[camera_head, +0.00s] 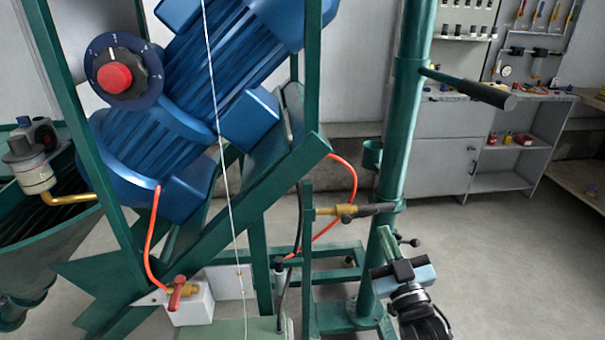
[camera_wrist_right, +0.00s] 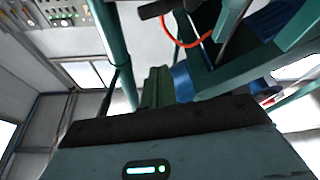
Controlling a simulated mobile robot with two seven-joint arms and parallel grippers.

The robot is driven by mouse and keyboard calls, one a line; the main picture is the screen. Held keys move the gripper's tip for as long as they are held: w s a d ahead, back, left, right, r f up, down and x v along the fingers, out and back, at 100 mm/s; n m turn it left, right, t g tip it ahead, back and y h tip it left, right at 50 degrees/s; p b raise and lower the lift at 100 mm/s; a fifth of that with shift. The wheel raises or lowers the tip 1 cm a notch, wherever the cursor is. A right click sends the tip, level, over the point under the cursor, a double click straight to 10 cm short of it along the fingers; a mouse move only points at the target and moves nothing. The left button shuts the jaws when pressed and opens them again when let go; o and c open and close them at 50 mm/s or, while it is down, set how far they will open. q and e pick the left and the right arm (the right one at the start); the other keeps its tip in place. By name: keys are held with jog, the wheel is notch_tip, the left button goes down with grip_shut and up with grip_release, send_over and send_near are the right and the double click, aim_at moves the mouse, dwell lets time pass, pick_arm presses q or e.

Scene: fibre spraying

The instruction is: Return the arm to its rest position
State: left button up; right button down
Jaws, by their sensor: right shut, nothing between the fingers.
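My right gripper (camera_head: 387,242) is at the lower right of centre in the head view, in front of the lower part of the green upright post. Its greenish fingers point up and look closed together, with nothing between them. The black wrist and arm run down to the bottom edge. In the right wrist view the fingers (camera_wrist_right: 157,88) show as a narrow green pair beyond the dark edge of my gripper housing. My left gripper is in neither view.
The green post (camera_head: 401,130) carries a dark-gripped handle (camera_head: 485,93) and a brass valve (camera_head: 345,210). A blue motor (camera_head: 185,110) sits on the green frame at left, with orange hoses. A grey cabinet (camera_head: 430,150) stands behind. Floor (camera_head: 500,260) at right is clear.

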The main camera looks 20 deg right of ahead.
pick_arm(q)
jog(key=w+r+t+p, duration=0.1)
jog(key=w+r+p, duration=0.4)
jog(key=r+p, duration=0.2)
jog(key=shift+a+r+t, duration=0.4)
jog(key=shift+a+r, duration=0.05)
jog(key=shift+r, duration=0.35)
pick_arm(e)
jog(key=s+a+f+g+y, duration=0.2)
jog(key=s+a+f+g, duration=0.2)
jog(key=s+f, duration=0.4)
jog(key=s+a+f+g+y, duration=0.2)
jog(key=s+a+f+g, duration=0.2)
jog(key=s+f, duration=0.4)
jog(key=s+a+f+n+g+y, duration=0.1)
jog(key=s+a+f+g, duration=0.3)
jog(key=s, duration=1.2)
notch_tip(320, 180, down, 5)
jog(key=shift+s+a+r+g+y, duration=0.2)
jog(key=shift+s+a+g+y, duration=0.15)
jog(key=shift+a, duration=0.4)
jog(key=shift+w, duration=0.1)
